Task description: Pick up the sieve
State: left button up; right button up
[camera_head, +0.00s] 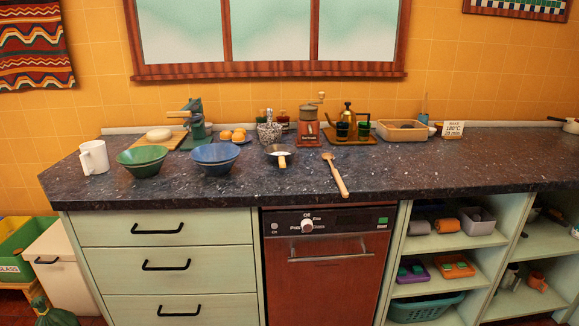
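A small round metal vessel (280,154) with a short light handle pointing to the front stands on the dark speckled counter, near its middle. It may be the sieve, but it is too small here to tell a mesh from a solid pan. No other thing in view looks clearly like a sieve. Neither of my grippers is in view.
A blue bowl (215,166) and a green bowl (142,168) stand left of it, with a white mug (94,158) farther left. A wooden spoon (336,176) lies to its right. A grinder (308,126) stands behind. The counter's right part (500,165) is mostly clear.

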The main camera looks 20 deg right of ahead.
aim_at(281, 158)
jog(key=u, duration=0.3)
jog(key=i, duration=1.25)
jog(key=z, duration=0.85)
